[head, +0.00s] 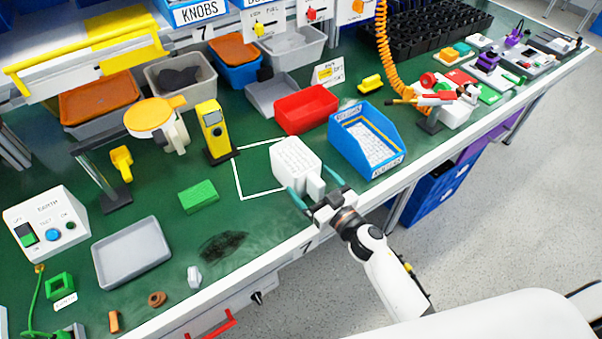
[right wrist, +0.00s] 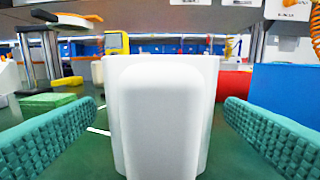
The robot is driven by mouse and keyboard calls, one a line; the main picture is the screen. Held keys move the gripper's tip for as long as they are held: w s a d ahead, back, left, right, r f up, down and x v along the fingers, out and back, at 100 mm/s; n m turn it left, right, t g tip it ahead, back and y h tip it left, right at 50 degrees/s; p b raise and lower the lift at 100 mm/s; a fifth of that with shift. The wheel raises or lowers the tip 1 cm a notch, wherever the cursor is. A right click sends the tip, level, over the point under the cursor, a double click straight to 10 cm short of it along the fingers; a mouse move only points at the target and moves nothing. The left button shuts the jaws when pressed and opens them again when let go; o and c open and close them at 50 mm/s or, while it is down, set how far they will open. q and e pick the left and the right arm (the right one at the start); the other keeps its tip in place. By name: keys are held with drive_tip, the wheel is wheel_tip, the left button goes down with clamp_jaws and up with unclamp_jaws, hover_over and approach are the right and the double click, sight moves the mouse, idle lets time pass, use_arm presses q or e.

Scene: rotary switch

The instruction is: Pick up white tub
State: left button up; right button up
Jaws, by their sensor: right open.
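The white tub (head: 294,160) stands upright on the green bench top, at the right side of a white outlined square. A white block-like part of it faces my right gripper. My right gripper (head: 316,188) is open, with its teal fingers on either side of the tub's near part. In the right wrist view the tub (right wrist: 160,115) fills the middle, between the two teal finger pads (right wrist: 160,130), with a gap on each side. My left gripper is not in view.
A blue bin (head: 366,140) stands close to the right of the tub, and a red bin (head: 306,109) stands behind it. A yellow device (head: 215,131) and a green block (head: 199,196) are to the left. The bench's front edge (head: 270,248) is near; the outlined square is otherwise clear.

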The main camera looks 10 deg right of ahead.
drive_tip(key=shift+w+a, duration=0.25)
drive_tip(key=shift+w, duration=0.35)
drive_tip(key=c, duration=0.9)
drive_tip(key=shift+r, duration=0.15)
